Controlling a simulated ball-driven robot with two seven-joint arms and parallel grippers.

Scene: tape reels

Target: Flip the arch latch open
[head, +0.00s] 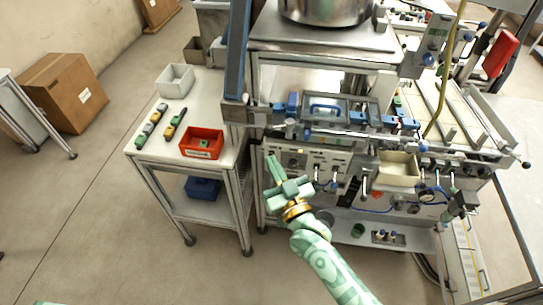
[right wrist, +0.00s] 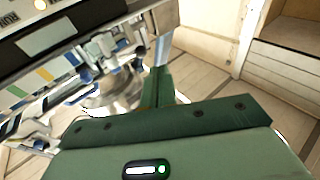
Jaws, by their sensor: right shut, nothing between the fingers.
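The machine (head: 310,160) has a grey front panel with knobs and small levers. On its top edge sits a grey frame with a blue arch-shaped handle (head: 325,106); I cannot tell for sure whether this is the arch latch. My right gripper (head: 271,163) is shut and empty, in front of the panel's left end, fingers pointing up toward the machine's front rail. In the right wrist view its shut fingers (right wrist: 157,88) stand beside blurred machine parts, with no clear contact.
A white side table (head: 150,140) left of the machine carries a red bin (head: 201,143), a pale bin (head: 175,80) and small coloured blocks. A large metal pot (head: 325,10) stands behind.

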